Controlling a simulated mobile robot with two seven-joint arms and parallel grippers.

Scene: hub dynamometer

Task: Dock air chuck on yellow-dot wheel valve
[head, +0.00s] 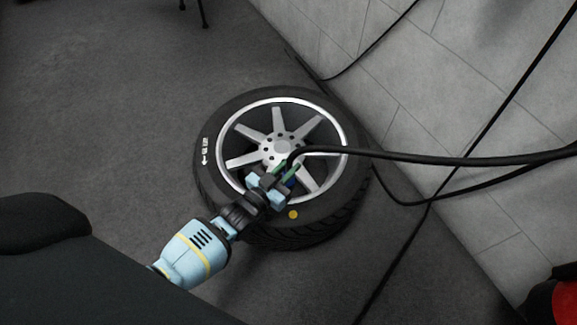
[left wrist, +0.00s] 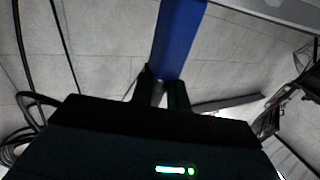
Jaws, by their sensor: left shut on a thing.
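The wheel (head: 328,207) lies flat on the grey floor in the head view, a black tyre on a silver spoked rim. A yellow dot (head: 293,214) marks the tyre sidewall on its near side. My left gripper (head: 276,181) is over the near part of the rim, just beside the dot. A black hose runs from the chuck to the right. The valve cannot be made out; the gripper covers that part of the rim. My right gripper is not in view.
The black hose (head: 430,160) stretches across to the right edge. A grey tiled wall (head: 440,100) rises close behind the wheel on the right. A red object (head: 563,302) stands at the lower right.

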